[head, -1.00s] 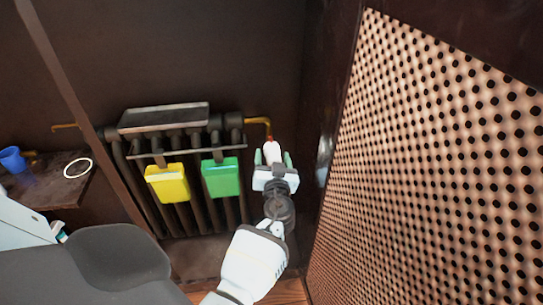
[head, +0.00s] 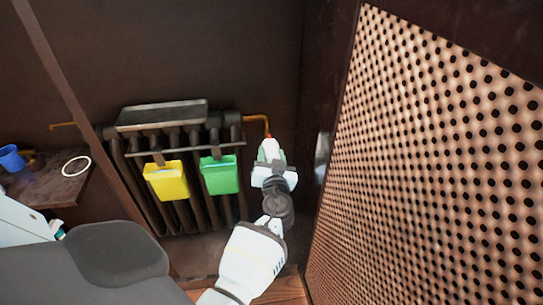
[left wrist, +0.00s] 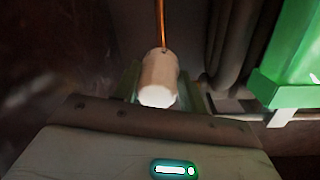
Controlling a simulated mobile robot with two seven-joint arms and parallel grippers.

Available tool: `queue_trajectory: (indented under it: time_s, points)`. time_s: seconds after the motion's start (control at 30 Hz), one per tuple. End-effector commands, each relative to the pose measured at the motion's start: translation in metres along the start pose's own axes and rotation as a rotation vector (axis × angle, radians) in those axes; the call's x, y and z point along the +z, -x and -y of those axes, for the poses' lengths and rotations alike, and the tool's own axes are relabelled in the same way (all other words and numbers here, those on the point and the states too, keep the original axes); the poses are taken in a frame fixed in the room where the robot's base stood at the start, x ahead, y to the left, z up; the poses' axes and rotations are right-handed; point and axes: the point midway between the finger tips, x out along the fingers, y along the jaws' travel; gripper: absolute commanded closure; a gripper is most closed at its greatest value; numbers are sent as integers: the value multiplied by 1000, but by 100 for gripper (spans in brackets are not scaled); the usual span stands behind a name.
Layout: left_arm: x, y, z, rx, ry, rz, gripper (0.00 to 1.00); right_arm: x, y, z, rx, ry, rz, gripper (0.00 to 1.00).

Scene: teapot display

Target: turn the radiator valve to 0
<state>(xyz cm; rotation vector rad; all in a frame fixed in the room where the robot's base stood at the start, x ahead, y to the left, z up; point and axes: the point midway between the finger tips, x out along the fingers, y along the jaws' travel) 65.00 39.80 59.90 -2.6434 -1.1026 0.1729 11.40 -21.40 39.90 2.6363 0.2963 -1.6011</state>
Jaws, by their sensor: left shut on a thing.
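The white radiator valve (left wrist: 158,80) sits at the end of a copper pipe in the left wrist view, between the two green fingers of my left gripper (left wrist: 160,88). In the head view the valve (head: 269,146) shows as a white knob at the right side of the dark radiator (head: 190,205). My left gripper (head: 270,157) is shut on it there, with the arm coming up from below. I cannot read any number or mark on the valve. My right gripper is not in view.
Yellow (head: 166,181) and green (head: 220,176) containers hang on the radiator's front rail, left of my gripper. A perforated panel (head: 430,170) stands close on the right. A blue cup (head: 11,158) and a white ring (head: 76,166) are on a shelf at left.

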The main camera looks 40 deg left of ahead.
Motion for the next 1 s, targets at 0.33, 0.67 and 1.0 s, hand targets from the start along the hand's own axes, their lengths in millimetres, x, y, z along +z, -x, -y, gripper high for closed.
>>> queue_trajectory:
  time_s: [0.33,0.67,1.0]
  points:
    - [-1,0,0,6,-265,16,81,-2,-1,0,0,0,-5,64]
    - [-3,0,0,11,-579,38,81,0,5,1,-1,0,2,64]
    - [-4,0,0,16,-877,60,81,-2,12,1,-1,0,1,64]
